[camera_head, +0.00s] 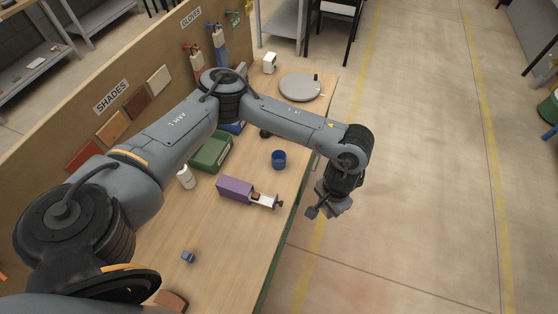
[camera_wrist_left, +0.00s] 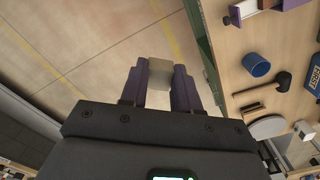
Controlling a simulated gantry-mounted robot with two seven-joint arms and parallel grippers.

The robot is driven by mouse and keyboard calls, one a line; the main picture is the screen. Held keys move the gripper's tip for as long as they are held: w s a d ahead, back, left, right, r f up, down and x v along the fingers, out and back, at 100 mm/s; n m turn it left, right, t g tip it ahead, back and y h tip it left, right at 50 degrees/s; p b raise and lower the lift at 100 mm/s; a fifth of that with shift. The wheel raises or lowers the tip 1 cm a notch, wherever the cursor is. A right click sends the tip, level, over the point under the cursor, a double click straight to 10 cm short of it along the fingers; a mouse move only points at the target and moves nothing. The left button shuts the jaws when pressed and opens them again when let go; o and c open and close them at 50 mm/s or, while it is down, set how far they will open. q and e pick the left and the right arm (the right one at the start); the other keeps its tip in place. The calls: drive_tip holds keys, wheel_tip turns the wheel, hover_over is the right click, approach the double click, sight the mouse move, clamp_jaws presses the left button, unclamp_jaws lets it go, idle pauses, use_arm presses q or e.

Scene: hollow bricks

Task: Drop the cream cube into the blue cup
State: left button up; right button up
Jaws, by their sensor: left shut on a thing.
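The cream cube (camera_wrist_left: 160,72) is pinched between the purple fingers of my left gripper (camera_wrist_left: 158,85) in the left wrist view. In the head view my left gripper (camera_head: 330,204) hangs past the table's right edge, over the floor, right of and nearer than the cup; the cube cannot be made out there. The blue cup (camera_head: 279,158) stands upright on the table near its right edge. It also shows in the left wrist view (camera_wrist_left: 256,64), right of the held cube and apart from it. My right gripper is not in view.
A green bin (camera_head: 211,152), a white bottle (camera_head: 186,177), a round grey disc (camera_head: 299,87) and a small blue-grey block (camera_head: 187,256) also stand on the table.

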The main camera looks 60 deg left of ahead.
use_arm(q)
drive_tip(key=shift+w+r, duration=0.55)
drive_tip(key=shift+r, duration=0.1)
